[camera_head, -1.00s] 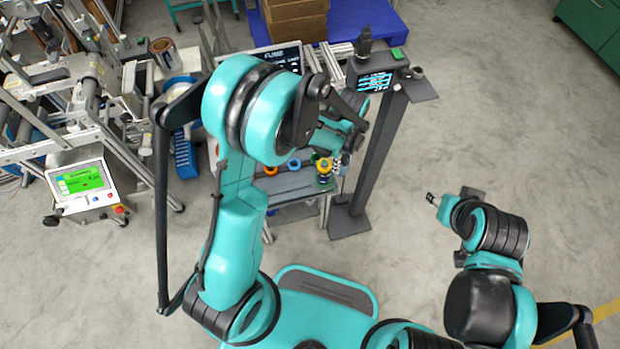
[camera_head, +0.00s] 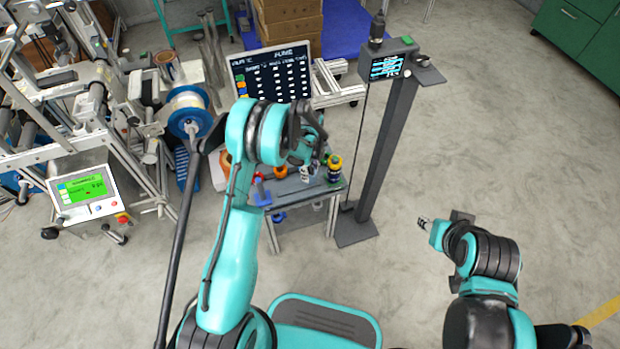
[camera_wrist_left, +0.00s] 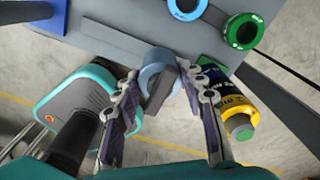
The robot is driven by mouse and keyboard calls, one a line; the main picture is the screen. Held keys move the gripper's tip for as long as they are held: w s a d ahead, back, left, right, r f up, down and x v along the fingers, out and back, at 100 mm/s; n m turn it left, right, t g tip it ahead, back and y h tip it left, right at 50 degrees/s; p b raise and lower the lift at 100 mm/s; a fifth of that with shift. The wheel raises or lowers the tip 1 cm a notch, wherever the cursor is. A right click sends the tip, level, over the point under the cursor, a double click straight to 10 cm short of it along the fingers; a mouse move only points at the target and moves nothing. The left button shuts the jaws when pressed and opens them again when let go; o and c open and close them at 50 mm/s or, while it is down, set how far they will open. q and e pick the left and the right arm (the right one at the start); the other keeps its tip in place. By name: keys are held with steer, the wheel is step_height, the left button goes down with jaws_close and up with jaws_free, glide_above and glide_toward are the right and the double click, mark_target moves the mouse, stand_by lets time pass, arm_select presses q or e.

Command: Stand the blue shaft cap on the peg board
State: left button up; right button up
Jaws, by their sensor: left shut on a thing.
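The blue shaft cap, a dull grey-blue ring-shaped end on a grey body (camera_wrist_left: 158,75), sits between the fingers of my left gripper (camera_wrist_left: 160,82) in the left wrist view. The gripper is shut on it, above the near part of the table. In the head view this gripper (camera_head: 307,165) is over the small table, and its fingers and the cap are too small to make out well. A grey strip (camera_wrist_left: 212,14) on the table bears a blue ring (camera_wrist_left: 187,8) and a green ring (camera_wrist_left: 242,32); I cannot tell whether it is the peg board. My right gripper (camera_head: 424,223) is far from the table.
A yellow-topped bottle (camera_head: 334,165) stands at the table's right edge, close by the left fingers. Open floor lies further right.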

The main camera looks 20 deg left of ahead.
mark_target(310, 175)
arm_select(q)
step_height(310, 175, down, 3)
steer(key=shift+f+b, duration=0.1)
steer(key=shift+b, duration=0.4)
steer(key=shift+r, duration=0.2)
steer(key=shift+f, duration=0.1)
steer(key=o, duration=1.3)
steer(key=shift+f, duration=0.1)
